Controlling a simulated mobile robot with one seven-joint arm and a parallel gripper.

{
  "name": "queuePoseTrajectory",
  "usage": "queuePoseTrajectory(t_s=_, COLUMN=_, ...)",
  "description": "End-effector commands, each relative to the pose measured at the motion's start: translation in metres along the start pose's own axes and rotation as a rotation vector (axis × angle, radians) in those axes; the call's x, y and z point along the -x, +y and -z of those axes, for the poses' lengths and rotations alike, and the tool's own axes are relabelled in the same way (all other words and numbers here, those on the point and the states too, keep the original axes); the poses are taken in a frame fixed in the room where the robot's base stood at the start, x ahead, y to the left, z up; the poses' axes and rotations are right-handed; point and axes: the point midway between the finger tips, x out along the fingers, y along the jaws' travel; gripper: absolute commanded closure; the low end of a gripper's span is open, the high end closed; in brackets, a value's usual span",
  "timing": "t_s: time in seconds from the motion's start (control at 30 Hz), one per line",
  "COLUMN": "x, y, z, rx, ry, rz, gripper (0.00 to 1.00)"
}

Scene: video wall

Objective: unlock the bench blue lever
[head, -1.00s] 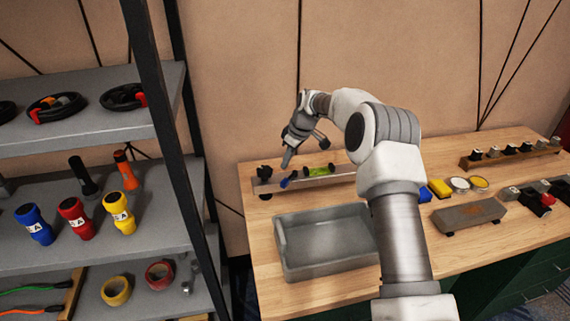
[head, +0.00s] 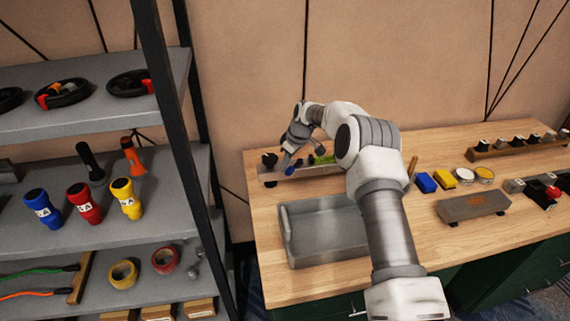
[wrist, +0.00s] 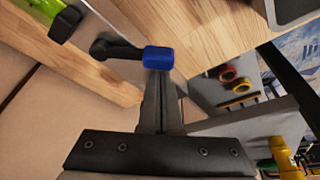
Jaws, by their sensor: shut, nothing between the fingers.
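The blue lever's tip (head: 290,171) shows at the left part of a rail fixture (head: 318,172) at the back of the wooden bench. In the wrist view, the lever is a black arm with a blue end (wrist: 158,57), lying roughly crosswise ahead of the fingers. My gripper (head: 289,163) is shut and empty. In the wrist view its closed fingers (wrist: 160,82) reach up to the blue end and overlap it; whether they touch cannot be told. A green part (head: 322,158) sits farther right on the fixture and also shows in the wrist view (wrist: 42,7).
A grey tray (head: 288,245) stands on the bench in front of the fixture. A shelf with a black post (head: 176,110) stands close on the left.

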Motion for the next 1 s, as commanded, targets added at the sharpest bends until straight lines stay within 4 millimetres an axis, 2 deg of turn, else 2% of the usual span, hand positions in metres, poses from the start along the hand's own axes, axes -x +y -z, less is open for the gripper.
queuePoseTrajectory(t_s=0.67, x=0.002, y=-0.001, z=-0.012, rx=0.141, ry=0.001, rz=0.048, gripper=1.0)
queuePoseTrajectory(t_s=1.0, x=0.009, y=0.001, z=-0.031, rx=0.403, ry=0.003, rz=0.139, gripper=1.0)
